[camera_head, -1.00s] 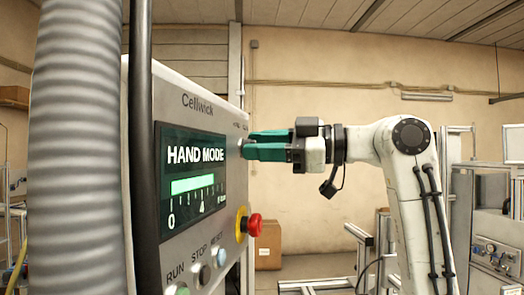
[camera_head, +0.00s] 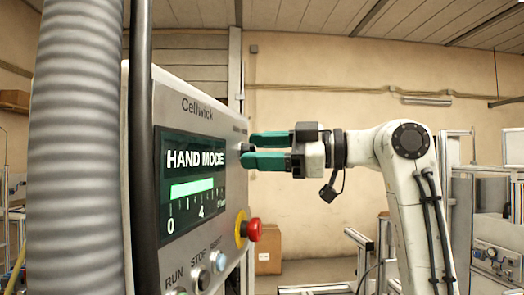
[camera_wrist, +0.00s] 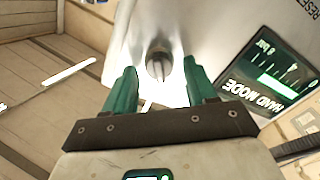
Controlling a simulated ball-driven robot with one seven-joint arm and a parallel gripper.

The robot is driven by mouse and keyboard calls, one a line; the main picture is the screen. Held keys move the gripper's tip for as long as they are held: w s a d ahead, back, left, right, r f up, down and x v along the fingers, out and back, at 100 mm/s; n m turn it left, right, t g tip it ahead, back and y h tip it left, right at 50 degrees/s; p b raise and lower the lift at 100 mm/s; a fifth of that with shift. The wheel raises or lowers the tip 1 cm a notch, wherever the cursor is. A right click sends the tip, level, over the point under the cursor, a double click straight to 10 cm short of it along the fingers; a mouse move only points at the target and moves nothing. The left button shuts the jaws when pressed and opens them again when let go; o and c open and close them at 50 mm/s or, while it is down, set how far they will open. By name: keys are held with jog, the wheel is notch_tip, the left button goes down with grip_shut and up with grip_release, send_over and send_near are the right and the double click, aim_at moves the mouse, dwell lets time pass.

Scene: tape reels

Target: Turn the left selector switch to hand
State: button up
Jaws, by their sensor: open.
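The selector switch (camera_wrist: 158,66) is a dark round knob with a pale bar, on the upper part of the grey panel (camera_head: 190,88). In the head view its dark knob (camera_head: 245,148) shows edge-on. My gripper (camera_head: 249,149) has green fingers and is open in front of the panel. In the wrist view the knob lies between and just beyond the fingertips, and no finger visibly grips it. The panel's display (camera_head: 194,185) reads "HAND MODE" above a pale bar and a scale. The switch's position labels are not readable.
A red emergency-stop button (camera_head: 254,230) with a yellow collar sticks out below the switch. Small run, stop and reset buttons (camera_head: 204,277) sit lower on the panel. A grey corrugated hose (camera_head: 83,150) covers the left. A cardboard box (camera_head: 268,249) stands behind.

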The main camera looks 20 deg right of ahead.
jog(key=b+v, duration=0.2)
jog(key=v, duration=0.8)
jog(key=shift+s+d, duration=0.25)
jog(key=shift+d, duration=0.1)
